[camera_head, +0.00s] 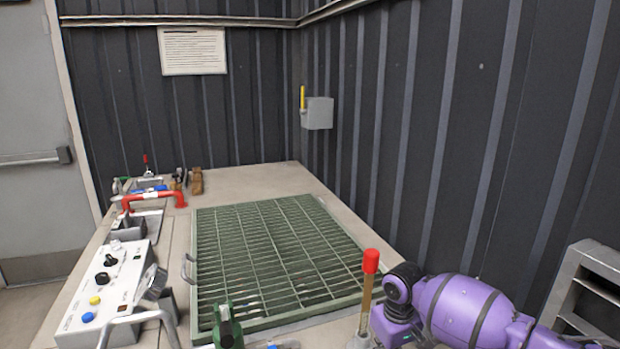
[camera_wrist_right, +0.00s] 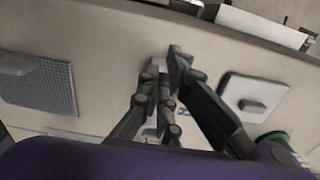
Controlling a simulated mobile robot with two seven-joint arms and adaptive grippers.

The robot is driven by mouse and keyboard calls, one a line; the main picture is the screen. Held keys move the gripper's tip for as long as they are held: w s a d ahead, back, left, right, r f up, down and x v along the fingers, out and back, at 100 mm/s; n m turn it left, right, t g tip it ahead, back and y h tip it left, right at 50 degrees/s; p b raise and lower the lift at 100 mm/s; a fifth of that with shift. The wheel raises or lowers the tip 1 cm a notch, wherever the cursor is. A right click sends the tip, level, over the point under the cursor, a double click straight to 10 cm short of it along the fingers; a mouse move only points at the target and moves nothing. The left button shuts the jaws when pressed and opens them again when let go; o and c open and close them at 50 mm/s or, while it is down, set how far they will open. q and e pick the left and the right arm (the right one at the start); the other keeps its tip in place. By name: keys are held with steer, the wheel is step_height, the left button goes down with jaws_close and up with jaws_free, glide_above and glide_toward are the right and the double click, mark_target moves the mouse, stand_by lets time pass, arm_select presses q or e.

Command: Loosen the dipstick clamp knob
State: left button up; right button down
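The dipstick (camera_head: 367,295), a brass-coloured rod with a red cap (camera_head: 371,261), stands upright at the front right of the grating in the head view. A pale fitting (camera_head: 361,342) shows at its foot, cut by the picture's lower edge; I cannot make out the clamp knob there. My purple right arm comes in from the right, its wrist beside the rod; its gripper is hidden or out of frame in this view. In the right wrist view my right gripper (camera_wrist_right: 165,66) has its fingertips close together, with a small grey piece between or behind them. My left gripper is not in view.
A green grating (camera_head: 275,250) fills the middle of the bench. A control box (camera_head: 100,290) with knobs and a red handle (camera_head: 150,196) stand left. A green part (camera_head: 227,328) rises at the front. A grey frame (camera_head: 575,290) stands far right, below the ribbed wall.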

steer(key=shift+s+d+f, duration=0.45)
steer(key=shift+d+f, duration=0.25)
steer(key=shift+r, duration=0.45)
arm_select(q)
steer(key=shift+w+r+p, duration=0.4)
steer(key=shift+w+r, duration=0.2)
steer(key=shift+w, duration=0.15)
arm_select(e)
steer(key=shift+w+a+r, duration=0.1)
steer(key=shift+r, duration=1.35)
steer(key=shift+w+a+r, duration=0.1)
steer(key=shift+r, duration=1.3)
